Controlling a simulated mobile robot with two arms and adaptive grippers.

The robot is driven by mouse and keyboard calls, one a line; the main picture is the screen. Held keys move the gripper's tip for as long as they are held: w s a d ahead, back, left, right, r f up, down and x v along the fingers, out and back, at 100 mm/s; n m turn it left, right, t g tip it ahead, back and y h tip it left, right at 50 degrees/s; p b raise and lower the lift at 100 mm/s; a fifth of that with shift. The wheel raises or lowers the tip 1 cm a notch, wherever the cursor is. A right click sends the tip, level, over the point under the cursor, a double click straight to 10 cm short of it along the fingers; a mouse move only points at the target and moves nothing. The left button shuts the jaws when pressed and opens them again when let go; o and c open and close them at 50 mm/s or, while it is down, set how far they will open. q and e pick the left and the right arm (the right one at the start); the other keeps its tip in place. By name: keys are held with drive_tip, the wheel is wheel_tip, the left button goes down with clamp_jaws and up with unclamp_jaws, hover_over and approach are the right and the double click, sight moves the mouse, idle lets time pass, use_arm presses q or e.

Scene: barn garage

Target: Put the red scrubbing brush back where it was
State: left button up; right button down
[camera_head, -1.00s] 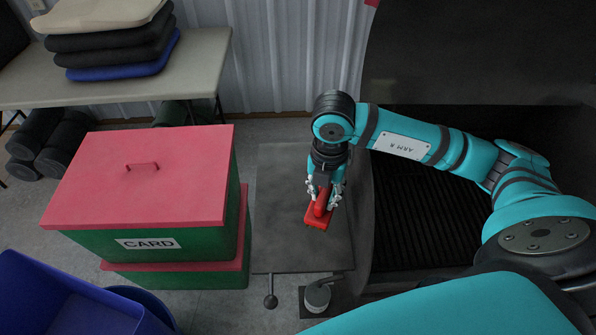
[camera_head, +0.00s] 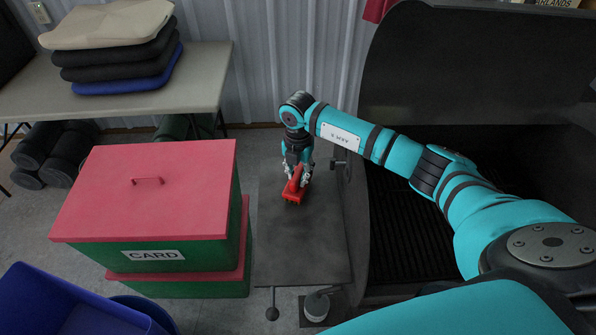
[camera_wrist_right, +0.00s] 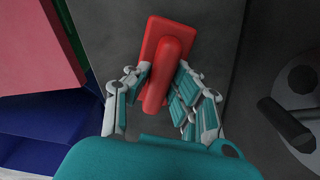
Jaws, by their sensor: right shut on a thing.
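The red scrubbing brush (camera_head: 293,191) is at the far part of the grey side shelf (camera_head: 300,245). My right gripper (camera_head: 298,174) points down over it and is shut on its raised handle. In the right wrist view the brush (camera_wrist_right: 167,62) sits between the fingers of my right gripper (camera_wrist_right: 162,88), its flat red base reaching beyond them. The shelf surface (camera_wrist_right: 225,40) is below it. I cannot tell whether the brush touches the shelf. My left gripper is not in view.
A dark grill (camera_head: 470,70) with its lid raised stands right of the shelf. Left of it are stacked green boxes with red lids (camera_head: 150,190), one marked CARD. A blue bin (camera_head: 60,305) is at the lower left. A table (camera_head: 205,80) with folded cushions stands behind. The near shelf is clear.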

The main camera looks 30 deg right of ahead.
sight(298, 172)
drive_tip(key=shift+f, duration=0.35)
drive_tip(key=shift+f, duration=0.15)
drive_tip(key=c, duration=1.1)
unclamp_jaws()
drive_tip(key=shift+c, duration=0.2)
drive_tip(key=shift+r, duration=0.3)
wheel_tip(298, 172, up, 12)
drive_tip(key=b, duration=0.2)
